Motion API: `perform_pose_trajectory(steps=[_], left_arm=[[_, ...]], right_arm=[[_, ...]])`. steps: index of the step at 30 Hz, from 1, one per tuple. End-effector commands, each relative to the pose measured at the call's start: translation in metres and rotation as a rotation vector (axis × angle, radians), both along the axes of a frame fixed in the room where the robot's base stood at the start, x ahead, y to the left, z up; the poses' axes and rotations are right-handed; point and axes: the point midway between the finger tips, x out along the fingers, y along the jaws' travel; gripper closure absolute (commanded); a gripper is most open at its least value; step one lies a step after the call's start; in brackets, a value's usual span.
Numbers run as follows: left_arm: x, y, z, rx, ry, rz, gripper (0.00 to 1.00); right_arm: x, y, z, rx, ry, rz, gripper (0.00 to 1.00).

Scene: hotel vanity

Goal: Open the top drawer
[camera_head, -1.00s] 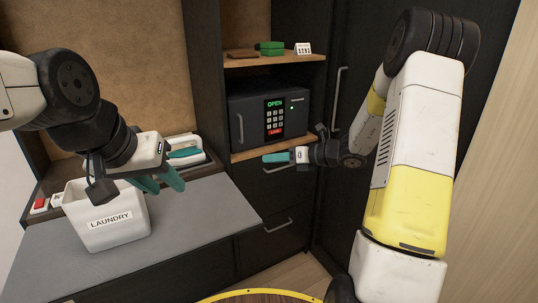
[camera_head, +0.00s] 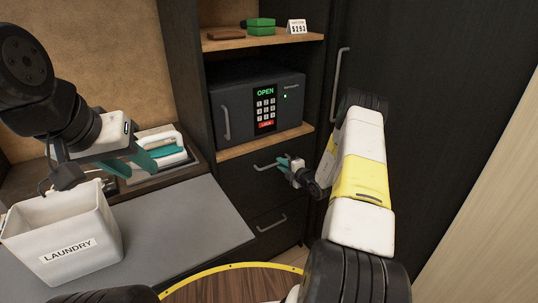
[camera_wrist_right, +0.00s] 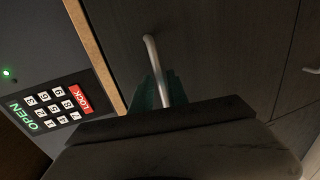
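The top drawer (camera_head: 243,182) is a dark front below the safe and looks shut. Its metal bar handle (camera_head: 266,167) also shows in the right wrist view (camera_wrist_right: 151,50). My right gripper (camera_head: 284,163) is at the right part of this handle. In the right wrist view its teal fingertips (camera_wrist_right: 155,92) lie on both sides of the bar; whether they clamp it is hidden by the gripper body. My left gripper (camera_head: 143,162) is open and empty above the counter, behind the laundry bin.
A lower drawer with its own handle (camera_head: 272,222) is below. The safe (camera_head: 235,105) with a lit keypad stands on the shelf above. A white laundry bin (camera_head: 65,235) is on the grey counter (camera_head: 185,225). A tall dark door (camera_head: 400,60) is at the right.

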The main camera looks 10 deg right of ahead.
Motion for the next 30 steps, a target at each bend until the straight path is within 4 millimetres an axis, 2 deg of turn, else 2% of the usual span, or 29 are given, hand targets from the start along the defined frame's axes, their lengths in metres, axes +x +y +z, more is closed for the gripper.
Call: perform_pose_trajectory(steps=[6, 14, 15, 18, 30], left_arm=[[0.0, 0.0, 0.0, 0.0, 0.0, 0.0, 0.64], [0.0, 0.0, 0.0, 0.0, 0.0, 0.0, 0.64], [0.0, 0.0, 0.0, 0.0, 0.0, 0.0, 0.64], [0.0, 0.0, 0.0, 0.0, 0.0, 0.0, 0.64], [0.0, 0.0, 0.0, 0.0, 0.0, 0.0, 0.64]], right_arm=[[0.019, 0.008, -0.004, -0.001, 0.0, 0.002, 0.8], [0.021, 0.008, -0.005, -0.001, 0.0, 0.002, 0.8], [0.021, 0.008, -0.004, -0.001, 0.0, 0.001, 0.82], [0.021, 0.008, -0.004, -0.001, 0.0, 0.002, 1.0], [0.021, 0.008, -0.005, -0.001, 0.001, 0.002, 1.0]])
